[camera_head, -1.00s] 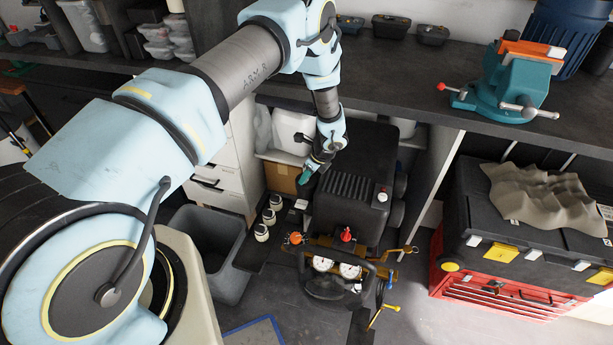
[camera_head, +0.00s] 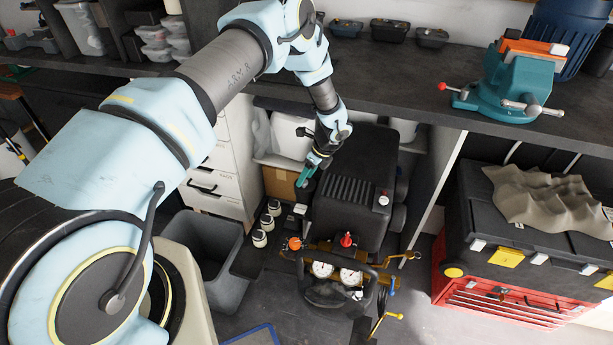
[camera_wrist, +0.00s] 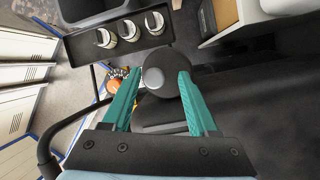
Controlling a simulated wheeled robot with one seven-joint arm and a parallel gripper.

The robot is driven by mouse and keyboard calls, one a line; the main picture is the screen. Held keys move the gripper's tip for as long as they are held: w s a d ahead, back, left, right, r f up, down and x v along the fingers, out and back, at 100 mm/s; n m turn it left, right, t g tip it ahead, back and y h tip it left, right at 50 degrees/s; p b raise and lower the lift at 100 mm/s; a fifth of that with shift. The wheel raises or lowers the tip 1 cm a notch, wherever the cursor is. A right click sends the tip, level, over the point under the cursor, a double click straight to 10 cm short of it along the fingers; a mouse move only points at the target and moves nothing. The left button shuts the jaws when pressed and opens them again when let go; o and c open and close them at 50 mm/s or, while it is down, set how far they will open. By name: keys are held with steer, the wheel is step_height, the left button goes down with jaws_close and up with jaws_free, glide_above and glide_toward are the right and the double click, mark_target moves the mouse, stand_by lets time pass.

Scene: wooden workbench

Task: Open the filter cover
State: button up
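The black compressor (camera_head: 358,190) stands on the floor under the bench, with gauges and a red knob at its front. My gripper (camera_head: 303,180) is at its upper left side, pointing down and left. In the wrist view, a round dark cap, which looks like the filter cover (camera_wrist: 166,73), shows between the two teal fingertips of my gripper (camera_wrist: 161,74). The fingers are spread apart. The right finger overlaps the cap's edge; I cannot tell whether either finger touches it. The cap is hidden behind the gripper in the head view.
A black tray with several white-topped jars (camera_head: 266,222) lies left of the compressor. A grey bin (camera_head: 205,250) and white drawers (camera_head: 218,180) stand further left. A cardboard box (camera_head: 280,183) is behind the gripper. The bench top (camera_head: 400,75) overhangs the area; a red toolbox (camera_head: 500,300) is at right.

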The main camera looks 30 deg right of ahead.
steer(key=b+v, duration=0.3)
steer(key=v, duration=0.7)
steer(key=shift+s+r, duration=0.15)
steer(key=shift+r, duration=0.2)
